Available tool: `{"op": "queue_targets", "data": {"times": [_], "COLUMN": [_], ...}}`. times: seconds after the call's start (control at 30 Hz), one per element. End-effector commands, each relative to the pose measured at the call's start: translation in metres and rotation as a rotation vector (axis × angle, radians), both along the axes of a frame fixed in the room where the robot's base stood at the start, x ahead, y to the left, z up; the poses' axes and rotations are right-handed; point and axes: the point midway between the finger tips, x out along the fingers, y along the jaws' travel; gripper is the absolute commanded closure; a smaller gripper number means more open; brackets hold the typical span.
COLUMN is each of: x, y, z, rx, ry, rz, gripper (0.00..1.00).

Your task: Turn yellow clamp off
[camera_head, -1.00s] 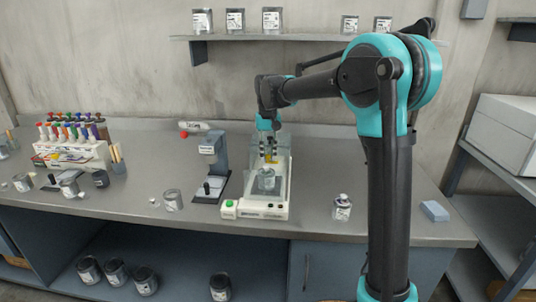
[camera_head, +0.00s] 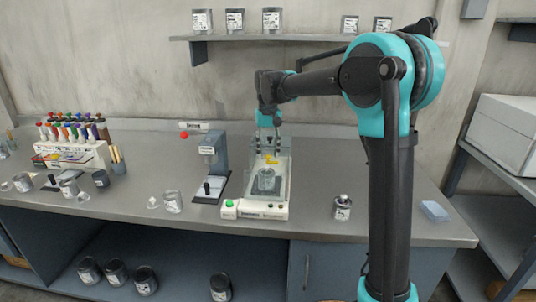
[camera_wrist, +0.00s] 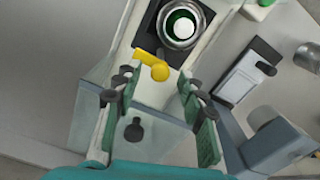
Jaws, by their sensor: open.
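The yellow clamp (camera_head: 271,160) is on the white machine (camera_head: 262,209), just behind a metal can (camera_head: 266,180). In the wrist view the clamp (camera_wrist: 158,68) shows as a round knob with a short bar reaching to the upper left. The can (camera_wrist: 181,27) lies beyond it, open at the top with green and white inside. My gripper (camera_head: 268,146) is above the back of the machine. In the wrist view my gripper (camera_wrist: 157,86) is open and empty, its two green-padded fingers apart. The clamp shows in line with the gap, a little beyond the fingertips; contact is not visible.
Clear guard panels stand at the machine's sides. A grey stand (camera_head: 212,165) is close on the left. A small can (camera_head: 342,207) and a blue block (camera_head: 434,211) are on the right of the bench. A bottle rack (camera_head: 72,155) is far left.

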Motion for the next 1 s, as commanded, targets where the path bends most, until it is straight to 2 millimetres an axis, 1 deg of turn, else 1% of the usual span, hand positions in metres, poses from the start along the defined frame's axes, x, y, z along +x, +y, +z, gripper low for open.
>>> {"op": "queue_targets", "data": {"times": [0.3,0.4,0.5,0.6,0.7,1.0], "x": [0.0,0.0,0.0,0.0,0.0,0.0], "y": [0.0,0.0,0.0,0.0,0.0,0.0], "z": [0.064,0.081,0.094,0.102,0.106,0.106], "rx": [0.0,0.0,0.0,0.0,0.0,0.0], "ry": [0.0,0.0,0.0,0.0,0.0,0.0], "rz": [0.0,0.0,0.0,0.0,0.0,0.0], "gripper": [0.59,0.59,0.59,0.59,0.59,0.59]}}
